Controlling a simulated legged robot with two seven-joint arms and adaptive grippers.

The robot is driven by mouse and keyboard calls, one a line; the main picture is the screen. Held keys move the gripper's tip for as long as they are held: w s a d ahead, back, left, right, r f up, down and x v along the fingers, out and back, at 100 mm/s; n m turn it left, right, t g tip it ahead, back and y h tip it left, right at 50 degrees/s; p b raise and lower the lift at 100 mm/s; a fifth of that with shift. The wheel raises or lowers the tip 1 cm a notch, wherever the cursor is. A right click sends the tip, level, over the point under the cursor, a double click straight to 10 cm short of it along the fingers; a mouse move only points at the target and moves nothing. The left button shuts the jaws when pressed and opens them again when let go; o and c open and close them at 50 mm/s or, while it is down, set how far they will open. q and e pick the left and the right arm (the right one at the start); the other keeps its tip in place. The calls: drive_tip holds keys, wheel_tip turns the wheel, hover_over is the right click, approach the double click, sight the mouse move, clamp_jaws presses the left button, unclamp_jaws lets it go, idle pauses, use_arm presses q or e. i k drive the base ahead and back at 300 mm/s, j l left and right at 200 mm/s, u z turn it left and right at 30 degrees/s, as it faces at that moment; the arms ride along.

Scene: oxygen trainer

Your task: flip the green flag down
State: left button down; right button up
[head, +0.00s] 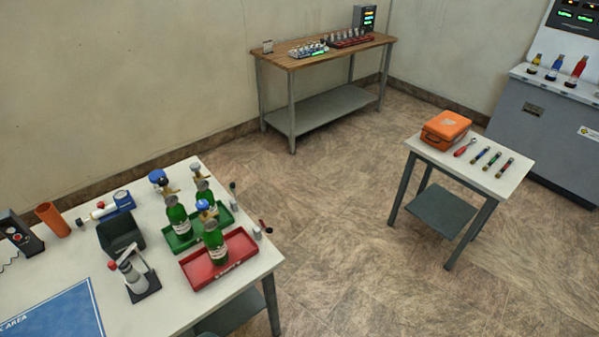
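I cannot make out a green flag in the head view; it is hidden, too small to tell or out of frame. Green things in view are bottles with regulators on the near white table (160,316): one green bottle (179,216) stands at the green tray (183,246), and another (214,243) stands in the red tray (243,246). Neither of my grippers shows in this view.
A wooden-topped bench (300,58) with small parts stands at the back wall. A small white table (507,180) with an orange case (445,128) stands at the right, before a grey console (540,130). Open floor lies between the tables.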

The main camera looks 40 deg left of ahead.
sight(231, 185)
drive_tip(key=i+l, duration=0.15)
drive_tip(key=i, duration=0.3)
drive_tip(key=i+l, duration=0.1)
drive_tip(key=i, duration=0.35)
drive_tip(key=i+j+u, duration=0.15)
drive_tip(key=u, duration=0.3)
drive_tip(key=i+u, duration=0.65)
drive_tip(key=u, duration=0.2)
drive_tip(key=i+l+u, duration=0.1)
drive_tip(key=i+u, duration=0.15)
drive_tip(key=u, duration=0.2)
drive_tip(key=i+l+u, duration=0.2)
drive_tip(key=u, duration=0.2)
drive_tip(key=i+l+u, duration=0.1)
drive_tip(key=i+u, duration=0.3)
drive_tip(key=i+l+u, duration=0.15)
drive_tip(key=u, duration=0.2)
drive_tip(key=i, duration=0.1)
